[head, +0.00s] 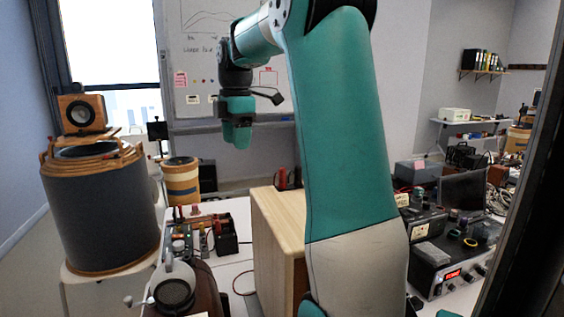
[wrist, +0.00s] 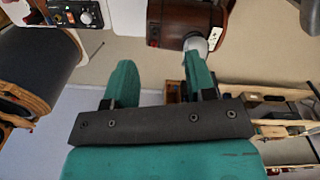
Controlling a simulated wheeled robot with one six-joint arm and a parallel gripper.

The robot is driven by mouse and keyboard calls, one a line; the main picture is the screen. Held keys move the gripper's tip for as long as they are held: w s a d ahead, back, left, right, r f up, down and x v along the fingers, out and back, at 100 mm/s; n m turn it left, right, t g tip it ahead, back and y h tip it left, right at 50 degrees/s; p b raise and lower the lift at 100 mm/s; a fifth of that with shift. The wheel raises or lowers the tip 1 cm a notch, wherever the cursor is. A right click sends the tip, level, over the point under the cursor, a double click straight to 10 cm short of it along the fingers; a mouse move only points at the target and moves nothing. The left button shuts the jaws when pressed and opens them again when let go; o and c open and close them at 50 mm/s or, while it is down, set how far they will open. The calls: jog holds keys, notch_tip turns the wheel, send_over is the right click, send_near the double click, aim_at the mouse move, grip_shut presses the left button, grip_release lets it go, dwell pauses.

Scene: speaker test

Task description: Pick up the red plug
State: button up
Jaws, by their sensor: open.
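My gripper (head: 238,143) hangs in the air with its fingers pointing down, above and apart from the white table. In the wrist view my gripper (wrist: 158,72) has its two teal fingers spread, with nothing between them. Small red items (head: 195,210) stand at the far end of the table, below and left of my gripper. They are too small for me to tell which is the red plug. I cannot make out a plug in the wrist view.
A large dark drum (head: 100,210) stands at the left. Electronic instruments (head: 445,262) crowd the right.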

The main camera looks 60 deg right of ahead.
notch_tip(320, 180, up, 5)
jog(key=n+p, duration=0.1)
send_over(282, 168)
notch_tip(282, 168, down, 11)
jog(key=shift+s+d+f+p, duration=0.1)
jog(key=shift+s+f+p, duration=0.05)
jog(key=shift+p, duration=0.65)
jog(key=shift+f+p, duration=1)
jog(key=shift+f, duration=2.05)
grip_shut()
jog(key=shift+r, duration=0.1)
notch_tip(282, 168, up, 20)
jog(key=b, duration=0.2)
